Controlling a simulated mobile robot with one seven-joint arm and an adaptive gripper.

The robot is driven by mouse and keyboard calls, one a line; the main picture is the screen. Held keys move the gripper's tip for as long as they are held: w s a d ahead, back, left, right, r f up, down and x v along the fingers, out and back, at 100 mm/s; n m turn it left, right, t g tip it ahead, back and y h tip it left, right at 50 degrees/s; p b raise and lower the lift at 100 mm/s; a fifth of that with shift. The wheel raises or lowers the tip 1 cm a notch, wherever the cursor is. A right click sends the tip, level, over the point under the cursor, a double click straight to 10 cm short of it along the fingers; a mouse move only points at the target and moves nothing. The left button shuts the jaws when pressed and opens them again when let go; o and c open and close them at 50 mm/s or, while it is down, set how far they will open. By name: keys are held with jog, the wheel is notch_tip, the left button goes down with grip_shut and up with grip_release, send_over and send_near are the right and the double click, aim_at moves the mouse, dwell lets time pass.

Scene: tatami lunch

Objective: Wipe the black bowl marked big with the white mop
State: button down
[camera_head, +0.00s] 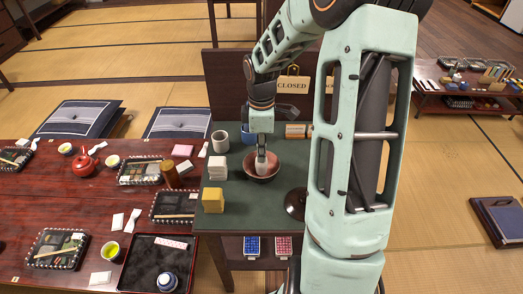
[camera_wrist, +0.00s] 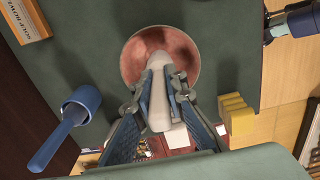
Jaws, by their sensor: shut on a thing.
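A round bowl (camera_head: 275,173) with a reddish-brown inside and dark rim stands upright on the green counter top (camera_head: 240,222). It also shows in the wrist view (camera_wrist: 187,48); I can read no mark on it. My gripper (camera_head: 261,152) points down above the bowl. In the wrist view my gripper (camera_wrist: 160,118) is shut on the white mop (camera_wrist: 158,105), a pale, rounded, elongated piece. The mop's far end lies over the inside of the bowl; I cannot tell whether it touches the surface. The fingers hide part of the mop.
A grey cup (camera_head: 220,141) and a blue vessel (camera_head: 248,134) stand behind the bowl. A white stack (camera_head: 217,167) and yellow blocks (camera_head: 213,200) stand left. A dark round thing (camera_head: 295,204) is partly hidden by my arm. A "CLOSED" sign (camera_head: 291,86) hangs behind.

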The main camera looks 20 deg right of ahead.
jog(key=shift+f, duration=0.2)
jog(key=shift+r, duration=0.1)
jog(key=shift+r+n+p, duration=0.15)
jog(key=shift+n+p, duration=0.35)
jog(key=shift+p, duration=0.05)
jog(key=n+p, duration=0.2)
jog(key=shift+r+n+p, duration=0.1)
jog(key=shift+n+p, duration=0.2)
jog(key=shift+n, duration=0.1)
jog(key=shift+w+n+p, duration=0.1)
jog(key=shift+n+p, duration=0.75)
jog(key=shift+n, duration=0.35)
jog(key=shift+d+f+n, duration=0.1)
jog(key=shift+f+n, duration=0.2)
jog(key=shift+n, duration=0.1)
